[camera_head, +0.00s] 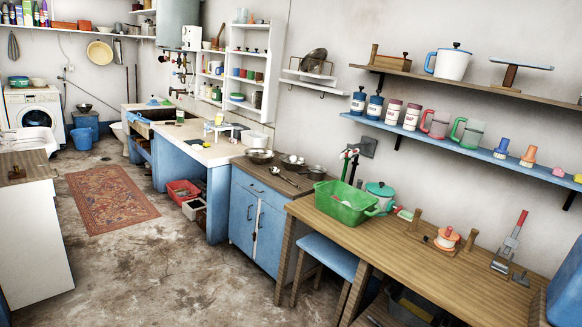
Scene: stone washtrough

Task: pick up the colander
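I cannot tell for certain which thing is the colander. Metal bowls stand on the dark top of the blue cabinet in the middle: a wide bowl (260,156), a shallow dish (292,161) and a small bowl (316,172). A dark round metal vessel (314,60) sits tilted in a wall rack. A round yellowish pan or sieve (99,52) hangs on the far wall. A green basket-like tub (343,203) stands on the wooden table at right. Holes are too small to make out on any of them. My gripper is not in view.
The wooden table (440,272) and a blue stool (331,256) stand at right. The blue cabinet (255,222) is left of them. A red crate (183,192) is on the floor by the washtrough. The concrete floor (180,262) is open, with a patterned rug (108,203).

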